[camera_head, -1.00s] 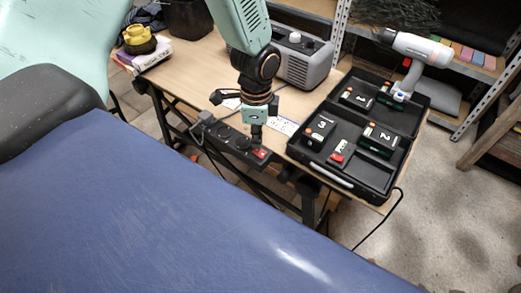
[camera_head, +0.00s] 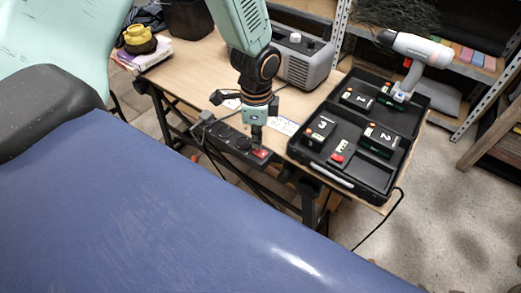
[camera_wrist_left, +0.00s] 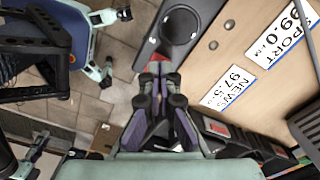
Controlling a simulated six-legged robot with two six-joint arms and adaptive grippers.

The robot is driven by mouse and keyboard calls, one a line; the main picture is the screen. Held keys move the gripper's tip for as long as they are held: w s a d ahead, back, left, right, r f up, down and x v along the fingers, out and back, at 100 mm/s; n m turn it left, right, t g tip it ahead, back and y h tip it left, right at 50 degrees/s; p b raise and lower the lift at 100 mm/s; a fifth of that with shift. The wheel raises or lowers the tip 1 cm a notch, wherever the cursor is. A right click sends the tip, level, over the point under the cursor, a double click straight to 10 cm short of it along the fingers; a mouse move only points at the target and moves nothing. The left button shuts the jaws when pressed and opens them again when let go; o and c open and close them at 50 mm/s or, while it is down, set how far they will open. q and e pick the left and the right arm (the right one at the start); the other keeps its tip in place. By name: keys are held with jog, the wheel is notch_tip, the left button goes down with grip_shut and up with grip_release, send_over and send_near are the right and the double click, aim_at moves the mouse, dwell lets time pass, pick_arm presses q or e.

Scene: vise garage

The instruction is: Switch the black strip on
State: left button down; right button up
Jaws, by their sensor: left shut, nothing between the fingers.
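The black strip (camera_head: 237,146) lies along the front edge of the wooden workbench, with round sockets and a red switch (camera_head: 261,154) at its right end. My left gripper (camera_head: 257,143) is shut and empty, pointing down right at the switch end. In the left wrist view the closed fingertips (camera_wrist_left: 160,66) sit over the end of the strip (camera_wrist_left: 186,28), with a bit of red showing just past them. I cannot tell whether the fingers touch the switch or which way it is tipped. My right gripper is not in view.
An open black case (camera_head: 345,177) with numbered battery packs stands right of the strip. A white drill (camera_head: 415,48) is at its far corner. A grey box with a knob (camera_head: 303,60) stands behind my left arm. Printed cards (camera_wrist_left: 276,34) lie on the bench. A black cable hangs at the right.

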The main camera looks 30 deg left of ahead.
aim_at(257, 150)
pick_arm(q)
jog(key=shift+f+b, duration=0.4)
jog(key=shift+f, duration=0.6)
dwell(0.6)
jog(key=shift+s, duration=0.1)
jog(key=shift+r+p, duration=0.7)
jog(key=shift+p, duration=0.1)
jog(key=shift+r+p, duration=0.85)
jog(key=shift+p, duration=0.05)
notch_tip(257, 150, up, 4)
jog(key=p, duration=0.4)
